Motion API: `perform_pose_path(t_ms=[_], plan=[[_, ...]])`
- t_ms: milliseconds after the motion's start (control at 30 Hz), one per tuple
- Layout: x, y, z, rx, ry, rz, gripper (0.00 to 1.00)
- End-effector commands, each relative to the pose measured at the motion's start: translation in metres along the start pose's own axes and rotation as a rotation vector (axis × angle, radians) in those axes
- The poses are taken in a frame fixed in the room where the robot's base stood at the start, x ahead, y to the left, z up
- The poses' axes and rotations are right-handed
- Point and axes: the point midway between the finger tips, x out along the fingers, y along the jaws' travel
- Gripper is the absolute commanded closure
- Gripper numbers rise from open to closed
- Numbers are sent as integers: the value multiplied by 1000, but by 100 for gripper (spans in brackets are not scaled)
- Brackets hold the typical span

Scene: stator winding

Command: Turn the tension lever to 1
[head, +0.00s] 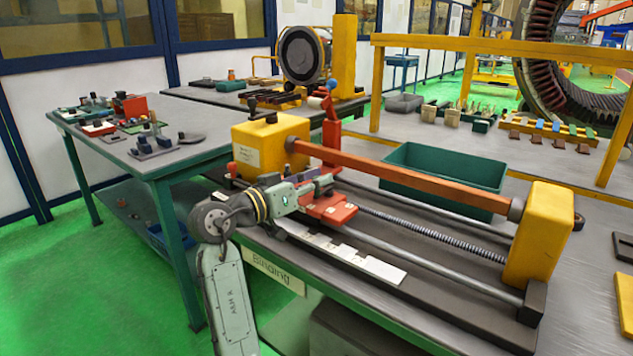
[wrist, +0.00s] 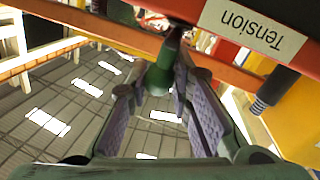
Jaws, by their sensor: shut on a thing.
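The red tension unit (wrist: 225,58) crosses the top of the wrist view, with a white "Tension" label (wrist: 251,28) upside down. A dark green lever (wrist: 171,48) comes down from beside it, between my fingertips. My gripper (wrist: 164,82) is shut on this lever, its purple-grey pads on either side. In the head view my gripper (head: 322,182) reaches in from the left, just above the red carriage (head: 330,208) on the winding bench machine. The lever is hidden there by my gripper and the carriage parts. I cannot read any number marks or the lever's setting.
An orange bar (head: 410,180) runs between yellow end blocks (head: 540,232) above the rods and screw. A red upright post (head: 331,135) stands close behind my gripper. A green bin (head: 440,170) sits behind the bar. A white stepped strip (head: 345,253) lies along the front.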

Motion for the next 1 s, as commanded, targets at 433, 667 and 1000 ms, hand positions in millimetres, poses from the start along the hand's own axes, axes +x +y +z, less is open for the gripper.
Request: perform_pose_path(t_ms=[433,667,1000], plan=[[0,0,0,-1,-1,-1,60],[0,0,0,0,0,-1,60],[-50,-1,0,0,3,-4,60]])
